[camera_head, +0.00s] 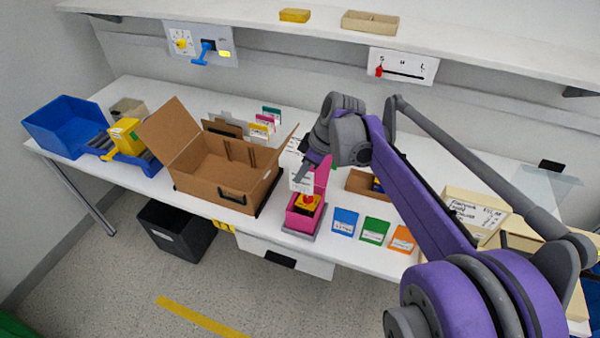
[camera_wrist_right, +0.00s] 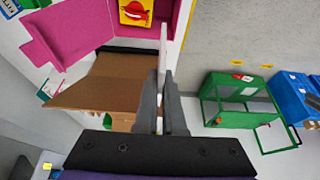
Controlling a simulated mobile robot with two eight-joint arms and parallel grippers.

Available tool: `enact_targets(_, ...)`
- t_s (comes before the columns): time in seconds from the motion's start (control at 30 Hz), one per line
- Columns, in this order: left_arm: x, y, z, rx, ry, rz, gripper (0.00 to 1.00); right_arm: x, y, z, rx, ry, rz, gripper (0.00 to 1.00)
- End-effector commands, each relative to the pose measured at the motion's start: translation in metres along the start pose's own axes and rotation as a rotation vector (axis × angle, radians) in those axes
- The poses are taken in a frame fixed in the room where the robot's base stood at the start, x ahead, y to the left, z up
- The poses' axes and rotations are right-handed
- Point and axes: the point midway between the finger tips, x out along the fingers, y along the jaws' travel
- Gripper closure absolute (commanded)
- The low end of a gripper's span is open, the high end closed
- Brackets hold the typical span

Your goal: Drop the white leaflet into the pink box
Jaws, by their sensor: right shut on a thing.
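The white leaflet (camera_head: 302,183) is upright in my right gripper (camera_head: 304,172), above and slightly behind the pink box. In the right wrist view the leaflet (camera_wrist_right: 163,45) shows edge-on between the two fingers of that gripper (camera_wrist_right: 160,85). The pink box (camera_head: 300,223) stands at the front of the table with its pink lid raised. A yellow and red item (camera_head: 308,203) sits in it. The pink box (camera_wrist_right: 92,38) also shows at the top of the wrist view, apart from the fingertips. My left gripper is not in view.
A large open cardboard box (camera_head: 222,180) stands left of the pink box. Blue (camera_head: 344,222), green (camera_head: 374,230) and orange (camera_head: 402,238) cards lie to its right. A blue bin (camera_head: 66,126) is at the far left. A black bin (camera_head: 175,236) stands on the floor.

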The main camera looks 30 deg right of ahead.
Motion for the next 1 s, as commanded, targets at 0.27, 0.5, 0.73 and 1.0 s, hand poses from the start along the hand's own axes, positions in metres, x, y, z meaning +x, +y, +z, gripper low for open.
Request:
enact_targets(0.27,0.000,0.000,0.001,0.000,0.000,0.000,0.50,0.000,0.000,0.000,0.000,0.000,0.000,1.00)
enact_targets(0.5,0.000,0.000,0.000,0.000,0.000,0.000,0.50,0.002,0.000,0.001,0.000,0.004,0.000,1.00)
enact_targets(0.73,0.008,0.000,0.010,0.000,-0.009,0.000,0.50,0.018,-0.001,0.008,0.000,0.003,-0.002,1.00)
enact_targets(1.0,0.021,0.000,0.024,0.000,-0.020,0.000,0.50,0.043,-0.001,0.018,0.000,0.003,-0.001,1.00)
